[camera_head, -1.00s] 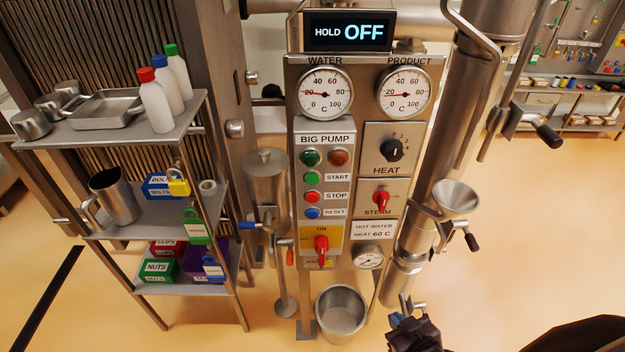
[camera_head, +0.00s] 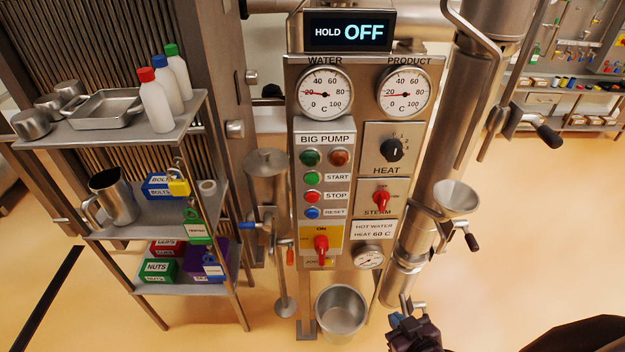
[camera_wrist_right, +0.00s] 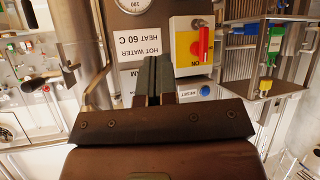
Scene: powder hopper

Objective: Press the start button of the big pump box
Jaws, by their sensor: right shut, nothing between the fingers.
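The big pump box (camera_head: 325,139) is a panel section on the steel cabinet in the head view. Its green start button (camera_head: 312,178) sits beside the START label, below a green lamp (camera_head: 310,157) and a red-brown lamp (camera_head: 339,157). The red stop button (camera_head: 312,195) and blue reset button (camera_head: 312,212) are below it. My right gripper (camera_head: 406,310) is shut and empty, low and to the right of the box, apart from it. In the right wrist view its fingers (camera_wrist_right: 154,78) are together; the reset button (camera_wrist_right: 205,90) shows nearby, upside down. The start button is not visible there. My left gripper is out of view.
Below the buttons is a red rotary switch (camera_head: 321,244) on yellow. A steel bucket (camera_head: 341,313) stands below the cabinet. A funnel (camera_head: 456,198) and thick pipe (camera_head: 440,130) are to the right. A loaded shelf (camera_head: 150,125) stands left.

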